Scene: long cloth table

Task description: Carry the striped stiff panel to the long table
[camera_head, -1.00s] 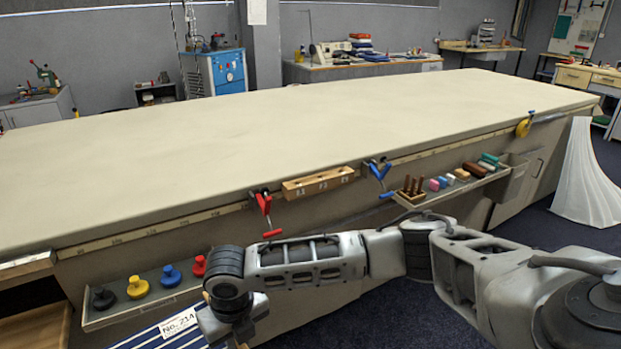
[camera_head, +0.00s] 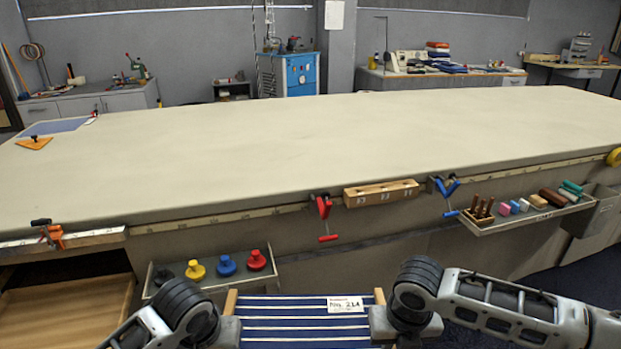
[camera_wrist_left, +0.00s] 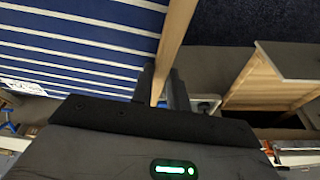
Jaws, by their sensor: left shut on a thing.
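The striped stiff panel (camera_head: 290,320), blue with white stripes and a white label, is low in front of me at the bottom of the head view. Wooden rails run along its left and right sides. My left gripper (camera_wrist_left: 165,88) is shut on one wooden rail in the left wrist view; in the head view it is at the panel's left side (camera_head: 229,328). My right gripper (camera_head: 382,322) is at the right rail, its fingers hidden. The long table (camera_head: 300,150) stands beyond, its cloth top mostly bare. The panel's lower part is out of frame.
A tray (camera_head: 212,281) with coloured knobs hangs on the table's front at left. Red (camera_head: 323,212) and blue (camera_head: 446,195) clamps, a wooden block (camera_head: 381,193) and a tool tray (camera_head: 528,215) line the front edge. An orange triangle (camera_head: 34,143) lies at the top's far left.

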